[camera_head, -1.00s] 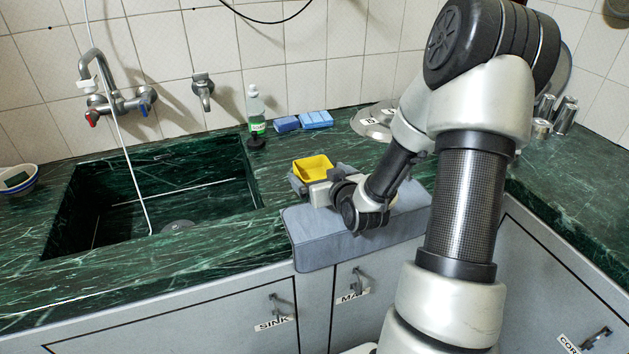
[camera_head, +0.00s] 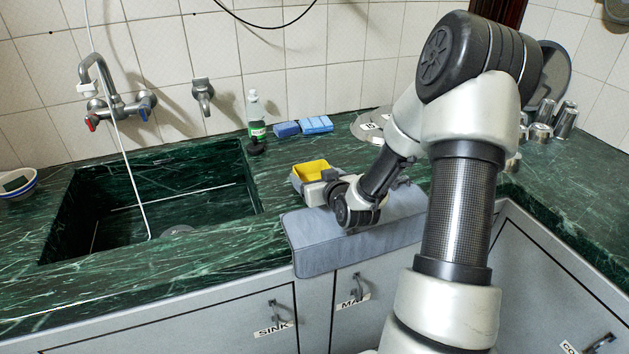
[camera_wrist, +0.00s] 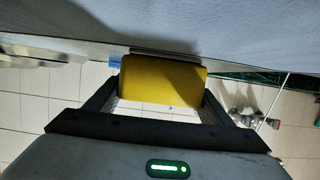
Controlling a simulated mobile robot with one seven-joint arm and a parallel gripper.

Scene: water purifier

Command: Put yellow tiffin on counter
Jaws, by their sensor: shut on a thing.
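The gripper hides the tiffin's lower front in the head view. I cannot tell whether its underside touches the surface. The green marble counter (camera_head: 230,235) runs around the sink.
The grey mat (camera_head: 330,245) hangs over the counter's front edge. The sink (camera_head: 150,195) is open at left. A green bottle (camera_head: 256,125) and blue sponges (camera_head: 302,126) stand behind. A round metal lid (camera_head: 370,124) and steel cups (camera_head: 545,122) are to the right.

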